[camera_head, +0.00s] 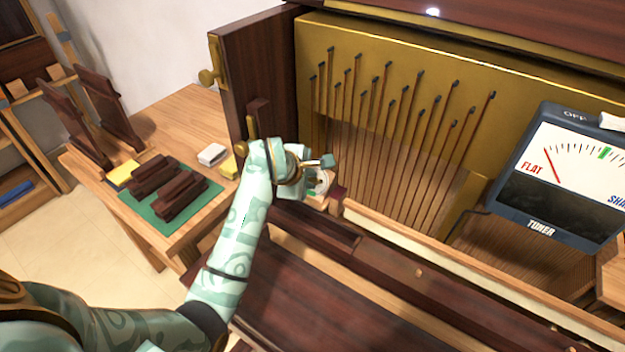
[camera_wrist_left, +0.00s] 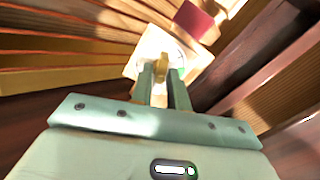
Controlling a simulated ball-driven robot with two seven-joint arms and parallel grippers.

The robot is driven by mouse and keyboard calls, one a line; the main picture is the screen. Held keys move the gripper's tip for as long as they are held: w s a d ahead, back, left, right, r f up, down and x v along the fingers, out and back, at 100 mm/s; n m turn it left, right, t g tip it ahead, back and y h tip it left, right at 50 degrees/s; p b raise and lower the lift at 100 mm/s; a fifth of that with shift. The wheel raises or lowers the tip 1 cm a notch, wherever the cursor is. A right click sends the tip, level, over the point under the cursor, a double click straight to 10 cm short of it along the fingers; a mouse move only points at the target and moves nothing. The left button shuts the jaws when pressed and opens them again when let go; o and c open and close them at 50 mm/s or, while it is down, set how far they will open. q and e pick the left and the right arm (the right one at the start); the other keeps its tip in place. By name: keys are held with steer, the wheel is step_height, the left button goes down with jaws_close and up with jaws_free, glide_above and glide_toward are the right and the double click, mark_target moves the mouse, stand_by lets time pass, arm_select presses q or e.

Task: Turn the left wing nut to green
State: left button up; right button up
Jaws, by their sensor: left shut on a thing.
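The left wing nut (camera_wrist_left: 161,66) is a small brass-coloured piece on a pale square plate with a round dial (camera_wrist_left: 178,50). My left gripper (camera_wrist_left: 160,78) is shut on it, one finger on each side. In the head view my left gripper (camera_head: 318,170) is at the left end of the piano case, in front of the dial plate (camera_head: 323,184); the nut itself is mostly hidden there. The tuner (camera_head: 560,180) at the right has its red needle toward FLAT, left of the green mark (camera_head: 604,152). My right gripper is out of view.
A gold panel with several strings and pins (camera_head: 400,60) stands behind the gripper. The dark side panel (camera_head: 255,70) is close on the left. A wooden table (camera_head: 195,120) holds dark blocks (camera_head: 180,195) on a green mat (camera_head: 150,212).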

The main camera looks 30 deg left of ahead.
arm_select(q)
steer(key=shift+n, duration=0.8)
steer(key=n, duration=0.3)
steer(key=shift+n, duration=0.4)
steer(key=n, duration=0.3)
steer(key=shift+n, duration=0.4)
steer(key=n+b, duration=0.1)
steer(key=n, duration=0.2)
steer(key=shift+f, duration=0.1)
steer(key=o, duration=0.9)
